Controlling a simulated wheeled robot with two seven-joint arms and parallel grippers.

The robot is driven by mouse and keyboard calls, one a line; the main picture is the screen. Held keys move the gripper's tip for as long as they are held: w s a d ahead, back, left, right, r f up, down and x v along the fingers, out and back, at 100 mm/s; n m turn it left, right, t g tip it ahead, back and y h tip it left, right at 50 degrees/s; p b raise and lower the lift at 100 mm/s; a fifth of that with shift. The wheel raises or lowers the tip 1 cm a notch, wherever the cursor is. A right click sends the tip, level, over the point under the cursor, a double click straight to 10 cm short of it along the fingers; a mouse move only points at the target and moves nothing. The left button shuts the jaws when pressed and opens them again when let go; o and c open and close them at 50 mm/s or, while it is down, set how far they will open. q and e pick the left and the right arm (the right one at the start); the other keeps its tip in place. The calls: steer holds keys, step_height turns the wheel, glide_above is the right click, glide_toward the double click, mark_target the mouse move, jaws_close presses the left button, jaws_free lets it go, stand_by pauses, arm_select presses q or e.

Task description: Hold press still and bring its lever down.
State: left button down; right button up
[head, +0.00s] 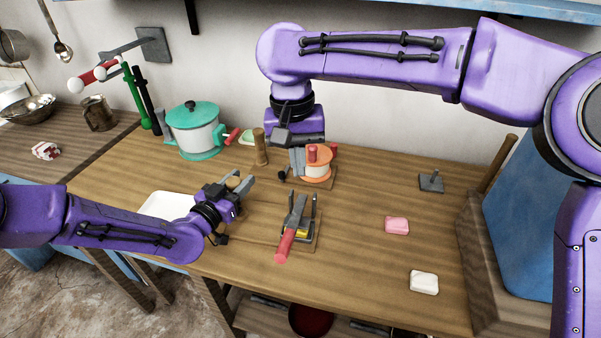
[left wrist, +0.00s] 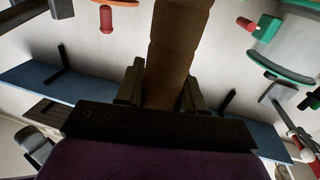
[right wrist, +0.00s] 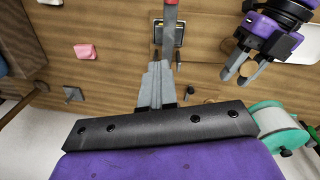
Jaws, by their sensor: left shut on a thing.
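The press (head: 314,228) stands on a small board near the middle of the table. It has dark uprights, a yellow piece low inside, and a lever with a red handle (head: 284,246) reaching toward the front. It also shows in the right wrist view, with its red handle (right wrist: 170,14) at the top. My left gripper (head: 243,184) is left of the press, apart from it, shut on a brown wooden cylinder (left wrist: 178,50). My right gripper (head: 298,162) points down behind the press, beside an orange pot; its fingers look together and empty in the right wrist view (right wrist: 155,80).
The orange-rimmed pot (head: 316,168) stands behind the press. A teal-lidded pot (head: 195,130) and a wooden post (head: 260,147) are at the back left. A white tray (head: 165,206) lies by my left arm. Pink (head: 397,226) and white (head: 424,282) blocks lie on the right.

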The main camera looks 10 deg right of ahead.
steer(key=o, duration=1)
steer(key=shift+c, duration=0.2)
step_height(320, 180, up, 12)
steer(key=shift+a, duration=0.45)
step_height(320, 180, down, 13)
steer(key=d, duration=0.1)
steer(key=shift+w, duration=0.15)
steer(key=shift+c, duration=0.3)
